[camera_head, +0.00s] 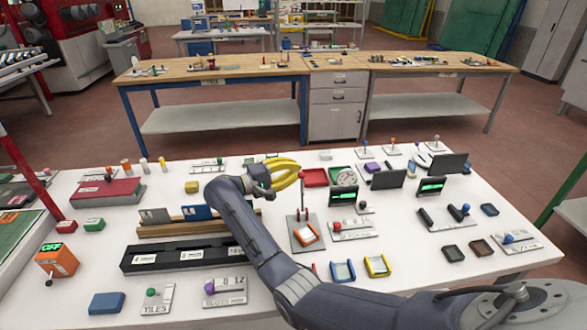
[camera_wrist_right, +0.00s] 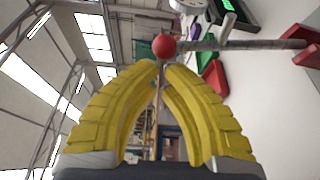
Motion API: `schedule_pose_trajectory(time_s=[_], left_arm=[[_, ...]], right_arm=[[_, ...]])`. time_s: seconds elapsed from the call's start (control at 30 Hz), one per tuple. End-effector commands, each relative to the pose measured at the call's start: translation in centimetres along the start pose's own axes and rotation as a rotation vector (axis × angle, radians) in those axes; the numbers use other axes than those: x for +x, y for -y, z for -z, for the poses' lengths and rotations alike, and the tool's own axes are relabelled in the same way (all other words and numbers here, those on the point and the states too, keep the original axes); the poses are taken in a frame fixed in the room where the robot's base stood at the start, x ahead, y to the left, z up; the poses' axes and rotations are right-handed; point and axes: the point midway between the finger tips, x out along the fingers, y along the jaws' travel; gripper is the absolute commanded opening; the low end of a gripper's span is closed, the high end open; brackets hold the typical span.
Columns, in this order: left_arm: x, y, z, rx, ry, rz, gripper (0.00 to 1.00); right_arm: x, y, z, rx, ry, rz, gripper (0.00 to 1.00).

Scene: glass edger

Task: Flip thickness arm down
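The thickness arm seems to be the upright thin grey lever (camera_head: 302,197) with a red ball knob (camera_head: 302,175). It rises from a grey base plate (camera_head: 300,220) holding an orange-framed white square (camera_head: 306,235). My right gripper (camera_head: 298,172), with yellow curved fingers, is just left of the knob at its height. In the right wrist view the red knob (camera_wrist_right: 163,46) sits just past the nearly meeting fingertips (camera_wrist_right: 160,66); the rod (camera_wrist_right: 240,45) runs right from it. The fingers hold nothing visible; I cannot tell whether they touch the knob. My left gripper is out of view.
A round dial gauge (camera_head: 347,178) and a green-lit display (camera_head: 343,196) stand right of the lever. A black rail (camera_head: 185,254) and wooden racks with plates lie to the left. Blue and yellow trays (camera_head: 377,265) lie in front. The white table (camera_head: 420,275) has clear patches at the right front.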

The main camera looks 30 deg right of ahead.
Motion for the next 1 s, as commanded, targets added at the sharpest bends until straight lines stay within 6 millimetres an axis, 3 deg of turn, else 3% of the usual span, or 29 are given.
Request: schedule_pose_trajectory(time_s=[1.0], left_arm=[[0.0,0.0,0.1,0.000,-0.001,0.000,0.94]], right_arm=[[-0.7,-0.7,-1.7,0.128,-0.001,-0.050,0.00]])
